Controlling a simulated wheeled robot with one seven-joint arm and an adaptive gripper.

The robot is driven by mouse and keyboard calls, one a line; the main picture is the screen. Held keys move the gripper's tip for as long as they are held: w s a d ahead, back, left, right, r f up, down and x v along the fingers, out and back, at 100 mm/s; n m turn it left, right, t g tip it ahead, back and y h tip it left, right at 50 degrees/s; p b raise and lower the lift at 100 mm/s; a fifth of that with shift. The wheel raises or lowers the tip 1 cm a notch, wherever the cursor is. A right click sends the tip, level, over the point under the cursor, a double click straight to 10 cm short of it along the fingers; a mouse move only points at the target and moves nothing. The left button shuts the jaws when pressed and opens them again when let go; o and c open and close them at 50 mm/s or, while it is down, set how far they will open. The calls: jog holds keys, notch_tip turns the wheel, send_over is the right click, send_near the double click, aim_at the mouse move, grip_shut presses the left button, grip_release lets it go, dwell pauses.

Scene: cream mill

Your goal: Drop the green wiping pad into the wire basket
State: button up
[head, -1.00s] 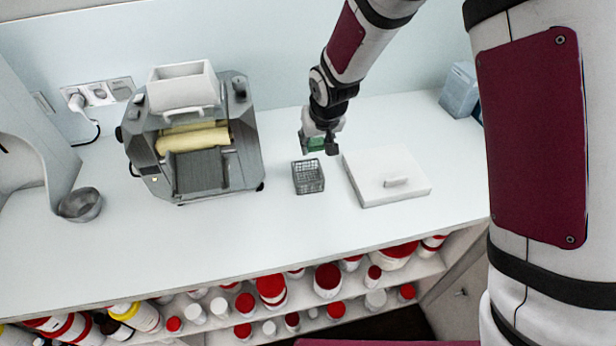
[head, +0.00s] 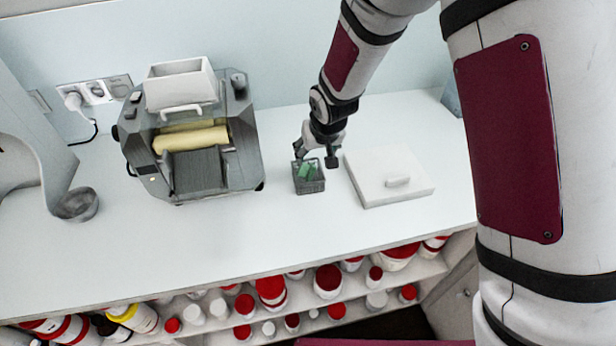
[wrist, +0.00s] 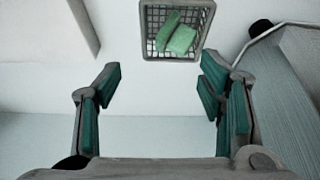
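The green wiping pad (head: 307,171) lies inside the wire basket (head: 309,187) on the counter. In the wrist view the pad (wrist: 182,40) shows as two green pieces within the basket's mesh walls (wrist: 148,30); I cannot tell whether they are one folded pad or two. My gripper (head: 316,158) is above the back of the basket. In the wrist view my gripper (wrist: 160,95) is open, its teal-padded fingers spread wide with nothing between them. The pad is apart from the fingers.
A grey mill (head: 195,140) with a yellow roller and white hopper stands to the left. A white slab with a handle (head: 385,175) lies close to the basket's right. A grey bowl (head: 77,204) is at far left. The counter front (head: 230,240) is clear; jars fill the shelf below.

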jog(key=v, duration=1.2)
dwell(0.3)
jog(key=s+d+r+m, duration=0.2)
jog(key=s+d+r, duration=0.6)
jog(key=d+r, duration=0.35)
jog(key=s+d+r, duration=0.2)
jog(key=s+d, duration=0.1)
jog(key=s, duration=0.4)
jog(key=s+d+r+m+t+h+b, duration=0.1)
jog(key=s+d+r, duration=0.1)
jog(key=s, duration=0.6)
jog(key=shift+s+d, duration=0.2)
jog(key=shift+d, duration=0.7)
